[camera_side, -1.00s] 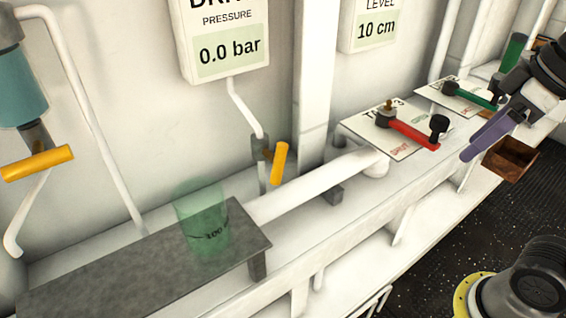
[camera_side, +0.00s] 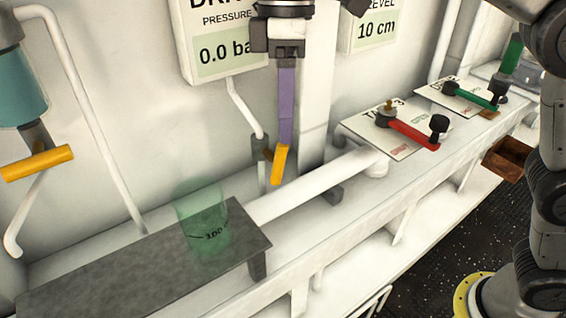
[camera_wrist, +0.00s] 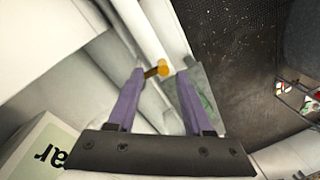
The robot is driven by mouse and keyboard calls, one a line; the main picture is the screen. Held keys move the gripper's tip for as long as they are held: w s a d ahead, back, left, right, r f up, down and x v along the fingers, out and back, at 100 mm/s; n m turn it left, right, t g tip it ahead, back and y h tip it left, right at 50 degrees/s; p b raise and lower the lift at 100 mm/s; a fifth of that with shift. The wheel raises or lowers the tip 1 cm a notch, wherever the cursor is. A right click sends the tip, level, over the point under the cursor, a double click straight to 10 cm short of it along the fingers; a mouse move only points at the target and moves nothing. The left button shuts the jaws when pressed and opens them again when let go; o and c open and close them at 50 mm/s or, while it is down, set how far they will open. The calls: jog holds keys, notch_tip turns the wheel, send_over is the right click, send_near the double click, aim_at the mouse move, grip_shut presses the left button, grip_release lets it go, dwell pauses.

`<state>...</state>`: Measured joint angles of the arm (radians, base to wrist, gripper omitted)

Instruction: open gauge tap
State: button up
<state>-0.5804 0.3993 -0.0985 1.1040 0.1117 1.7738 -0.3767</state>
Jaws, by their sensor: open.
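The gauge tap has a yellow handle (camera_side: 279,164), tilted slightly from upright, on a grey body under the pressure gauge (camera_side: 222,48), which reads 0.0 bar. My gripper (camera_side: 285,143) points down with its purple fingers just above the handle in the side view. In the wrist view the open fingers (camera_wrist: 160,73) show one on each side of the yellow handle (camera_wrist: 163,69), with nothing held. I cannot tell whether a finger touches the handle. The near finger hides part of the pipe and wall behind.
A green beaker (camera_side: 203,222) stands on a grey shelf (camera_side: 120,270) at lower left. Another yellow-handled tap (camera_side: 38,162) is at far left. A white pipe (camera_side: 315,188) runs right, towards a red lever (camera_side: 413,134) and a green lever (camera_side: 476,97). A white post stands behind my gripper.

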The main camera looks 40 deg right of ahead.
aim_at(282, 167)
jog(key=shift+s+a+f, duration=0.2)
jog(key=shift+a+f, duration=0.15)
jog(key=shift+f, duration=0.2)
jog(key=shift+s+a+f, duration=0.1)
jog(key=shift+s+f, duration=0.1)
jog(key=shift+f, duration=1.5)
jog(key=shift+s+a+f, duration=0.1)
jog(key=shift+s+f, duration=0.05)
jog(key=shift+f, duration=1.5)
grip_shut()
